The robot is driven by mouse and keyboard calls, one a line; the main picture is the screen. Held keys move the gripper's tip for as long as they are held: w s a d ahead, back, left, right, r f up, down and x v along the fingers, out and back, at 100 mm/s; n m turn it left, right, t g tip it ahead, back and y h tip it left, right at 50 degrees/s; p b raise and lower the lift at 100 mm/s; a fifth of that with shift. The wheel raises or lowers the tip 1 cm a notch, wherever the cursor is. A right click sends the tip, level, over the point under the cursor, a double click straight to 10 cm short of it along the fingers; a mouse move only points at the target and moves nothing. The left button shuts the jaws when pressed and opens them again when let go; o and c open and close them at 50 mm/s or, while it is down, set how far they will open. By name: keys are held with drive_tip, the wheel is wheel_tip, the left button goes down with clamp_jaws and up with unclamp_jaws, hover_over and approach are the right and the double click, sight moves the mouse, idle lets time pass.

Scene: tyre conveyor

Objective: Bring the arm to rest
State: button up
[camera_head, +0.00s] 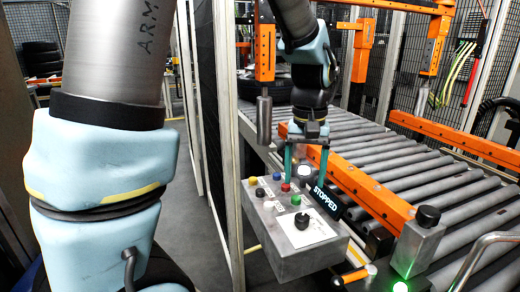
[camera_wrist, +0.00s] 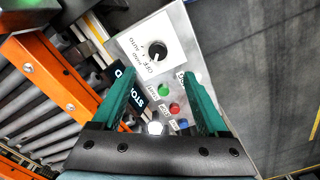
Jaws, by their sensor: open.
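My gripper (camera_head: 306,168) hangs from my arm over the back part of a grey control box (camera_head: 300,262), with its teal fingers pointing down. The fingers are apart with nothing between them. In the wrist view my gripper (camera_wrist: 160,84) faces the box panel, which has a black rotary knob (camera_wrist: 157,50), a green button (camera_wrist: 163,90), a red button (camera_wrist: 174,109) and a white light (camera_wrist: 155,128). In the head view the knob (camera_head: 302,221) is nearer the front of the box. A black sign (camera_head: 326,198) reads STOPPED. Whether a finger touches the panel is unclear.
A roller conveyor (camera_head: 395,163) with orange rails (camera_head: 370,187) runs on the right of the box. A black tyre (camera_head: 268,89) lies at its far end. A grey post (camera_head: 226,150) and mesh fence stand to the left. Grey floor (camera_wrist: 262,80) is clear beside the box.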

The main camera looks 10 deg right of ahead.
drive_tip(key=a+f+n, duration=0.1)
drive_tip(key=a+f, duration=0.1)
drive_tip(key=a, duration=1)
drive_tip(key=w+a+f+n+t, duration=0.1)
drive_tip(key=a+f+n, duration=0.1)
drive_tip(key=a, duration=1.1)
drive_tip(key=shift+f+t, duration=0.3)
drive_tip(key=shift+f, duration=0.05)
